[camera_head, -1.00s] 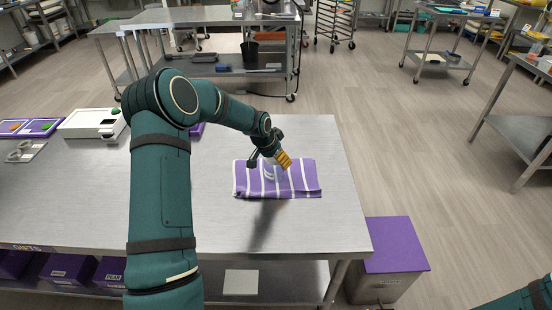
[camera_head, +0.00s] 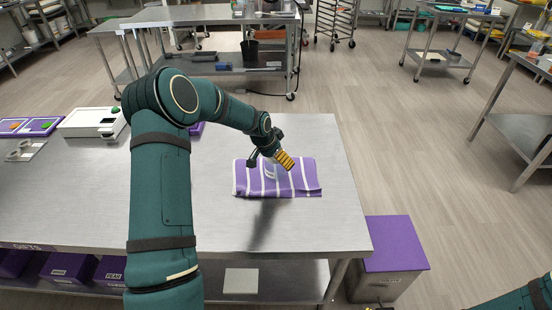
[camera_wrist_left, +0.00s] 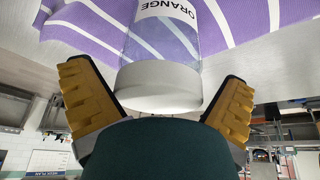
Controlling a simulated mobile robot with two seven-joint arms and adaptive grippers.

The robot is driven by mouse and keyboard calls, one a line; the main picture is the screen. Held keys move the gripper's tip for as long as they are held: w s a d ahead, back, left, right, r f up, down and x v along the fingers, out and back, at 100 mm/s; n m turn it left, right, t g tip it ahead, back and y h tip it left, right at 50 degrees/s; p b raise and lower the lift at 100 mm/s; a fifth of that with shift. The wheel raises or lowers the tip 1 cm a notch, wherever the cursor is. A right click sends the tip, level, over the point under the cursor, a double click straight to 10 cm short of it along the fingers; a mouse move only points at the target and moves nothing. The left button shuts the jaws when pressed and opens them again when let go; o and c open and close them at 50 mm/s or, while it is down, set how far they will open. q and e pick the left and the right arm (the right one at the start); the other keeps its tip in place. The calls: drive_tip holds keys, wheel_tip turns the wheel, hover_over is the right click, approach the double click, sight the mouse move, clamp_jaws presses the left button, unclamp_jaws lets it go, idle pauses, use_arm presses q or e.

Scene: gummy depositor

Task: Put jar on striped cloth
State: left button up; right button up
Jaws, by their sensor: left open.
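A clear jar with a white lid and an ORANGE label stands on the purple cloth with white stripes (camera_head: 305,180), near its middle. The jar (camera_wrist_left: 162,60) shows best in the left wrist view, with its lid toward my gripper. In the head view, the jar (camera_head: 270,173) is small and partly hidden by my fingers. My left gripper (camera_head: 285,161) is open at the lid. In the wrist view, its yellow fingers (camera_wrist_left: 160,102) are on both sides of the lid, with gaps between.
The cloth lies on a steel table (camera_head: 215,225), with bare room around it. A white device (camera_head: 93,123) and purple trays (camera_head: 30,127) stand at the far left. A purple-topped bin (camera_head: 395,245) stands on the floor by the table's right edge.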

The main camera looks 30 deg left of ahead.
use_arm(q)
drive_tip(key=p+v, duration=0.1)
drive_tip(key=v, duration=1.1)
use_arm(e)
drive_tip(key=shift+w+r, duration=0.2)
drive_tip(key=shift+r, duration=0.6)
use_arm(q)
drive_tip(key=shift+a, duration=0.1)
